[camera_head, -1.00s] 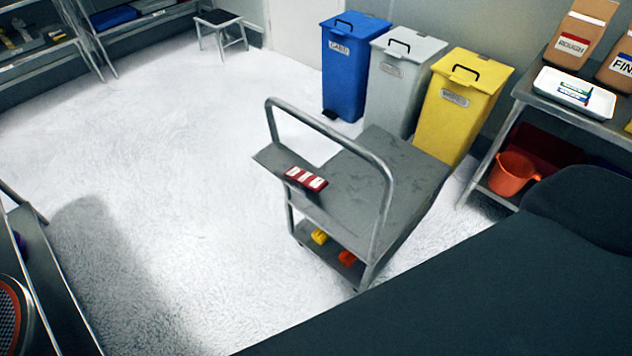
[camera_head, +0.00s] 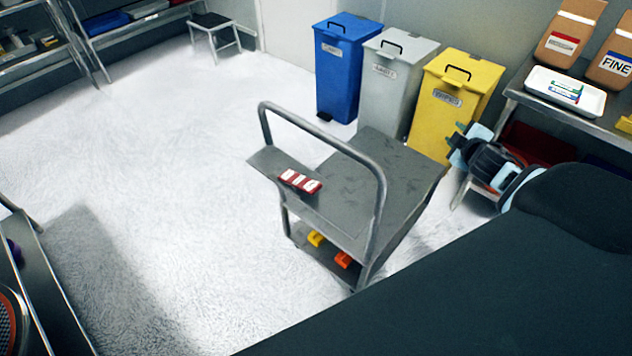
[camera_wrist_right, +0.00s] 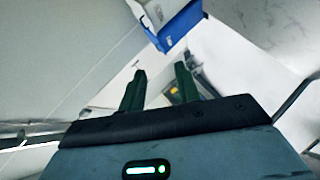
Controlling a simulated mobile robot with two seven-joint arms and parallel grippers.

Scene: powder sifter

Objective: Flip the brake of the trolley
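The trolley is a grey two-deck cart with a tubular handle (camera_head: 378,190), standing mid-floor. A red block with white labelled faces (camera_head: 300,182) sits on a small plate at its handle end. A yellow piece (camera_head: 316,239) and an orange piece (camera_head: 343,260) show low on the handle end. I cannot tell for certain which part is the brake. My right gripper (camera_head: 460,148) is above and right of the trolley's deck, in front of the yellow bin, apart from the trolley. In the right wrist view its two dark fingers (camera_wrist_right: 161,72) are apart and hold nothing. My left gripper is out of view.
A blue bin (camera_head: 345,65), a grey bin (camera_head: 388,85) and a yellow bin (camera_head: 450,100) stand behind the trolley. A bench with a white tray (camera_head: 590,100) and brown bags is at right. The floor left of the trolley is clear.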

